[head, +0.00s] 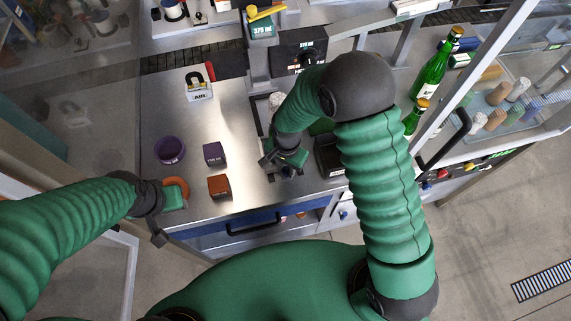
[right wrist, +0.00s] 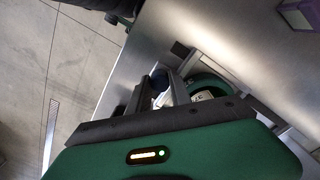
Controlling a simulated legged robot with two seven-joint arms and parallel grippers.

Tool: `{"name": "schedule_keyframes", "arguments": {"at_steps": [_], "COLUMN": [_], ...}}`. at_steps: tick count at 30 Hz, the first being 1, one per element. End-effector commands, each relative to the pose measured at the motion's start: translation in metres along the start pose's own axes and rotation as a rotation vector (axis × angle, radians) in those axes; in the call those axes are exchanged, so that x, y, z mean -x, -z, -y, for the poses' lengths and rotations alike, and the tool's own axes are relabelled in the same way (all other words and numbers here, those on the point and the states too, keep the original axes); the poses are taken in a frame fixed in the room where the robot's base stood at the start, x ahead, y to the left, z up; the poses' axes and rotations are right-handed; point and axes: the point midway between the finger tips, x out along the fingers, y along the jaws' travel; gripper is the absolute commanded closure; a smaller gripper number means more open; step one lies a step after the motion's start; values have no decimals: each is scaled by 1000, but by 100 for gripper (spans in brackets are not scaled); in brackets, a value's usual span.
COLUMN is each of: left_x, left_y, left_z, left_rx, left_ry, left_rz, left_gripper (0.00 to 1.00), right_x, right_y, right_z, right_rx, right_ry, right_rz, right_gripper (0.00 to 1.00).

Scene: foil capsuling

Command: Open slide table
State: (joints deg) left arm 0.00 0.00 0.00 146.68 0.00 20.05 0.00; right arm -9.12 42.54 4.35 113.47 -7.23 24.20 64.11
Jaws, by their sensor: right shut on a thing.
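My right gripper (head: 282,168) is down at the steel worktop (head: 150,125), near its front edge and beside a recessed bay. In the right wrist view its fingers (right wrist: 163,92) are shut on a small part that they mostly hide. A grey frame (right wrist: 262,128) with a green ring-shaped thing (right wrist: 205,84) inside lies just beyond the fingers. I cannot tell how far the slide stands open, as my arm covers much of it. My left gripper (head: 165,205) is over the worktop's front left corner, by an orange ring (head: 178,185); its fingers are unclear.
A blue drawer with a black handle (head: 253,226) is below the front edge. Green bottles (head: 434,72) and a glass door frame are at the right.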

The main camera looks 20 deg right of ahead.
Motion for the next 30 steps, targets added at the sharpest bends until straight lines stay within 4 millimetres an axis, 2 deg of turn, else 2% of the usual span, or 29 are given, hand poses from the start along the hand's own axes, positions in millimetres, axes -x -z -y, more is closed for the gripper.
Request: {"name": "schedule_keyframes", "arguments": {"at_steps": [11, 12, 17, 26, 30], "left_x": [1, 1, 0, 0, -5], "left_y": [0, 0, 0, 0, -1], "left_z": [0, 0, 0, 0, 0], "left_rx": [0, 0, 0, 0, 0], "left_ry": [0, 0, 0, 0, 0], "left_rz": [0, 0, 0, 0, 0], "left_gripper": [62, 62, 62, 62, 62], "right_x": [2, 2, 1, 1, 17], "right_y": [1, 1, 0, 1, 1], "right_z": [1, 1, 0, 1, 2], "right_rx": [-1, -1, -1, -1, -2], "right_ry": [4, 4, 3, 2, 5], "right_rz": [-3, -4, -2, -1, -3], "right_gripper": [100, 73, 53, 53, 53]}}
